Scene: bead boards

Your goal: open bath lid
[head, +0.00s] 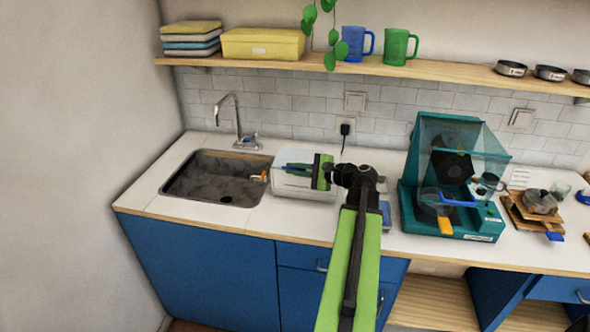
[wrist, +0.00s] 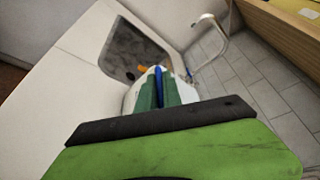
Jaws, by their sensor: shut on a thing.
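A small pale box (head: 292,189) with clear upper sides, which looks like the bath, stands on the counter just right of the sink. My gripper (head: 291,168) reaches over it from the right, with its green fingers low over its top. The fingers are shut on a blue bar (wrist: 158,84), which looks like the lid's handle. In the wrist view the whitish box shows only in part behind the fingers. Most of the lid is hidden by my gripper, and I cannot tell whether it is raised.
A sink (head: 218,178) with a tap (head: 238,124) lies to the left, with an orange item (head: 259,176) at its rim. A teal machine (head: 465,224) with a clear hood stands to the right. A shelf (head: 435,70) with mugs and a trailing plant hangs above. The counter's front strip is clear.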

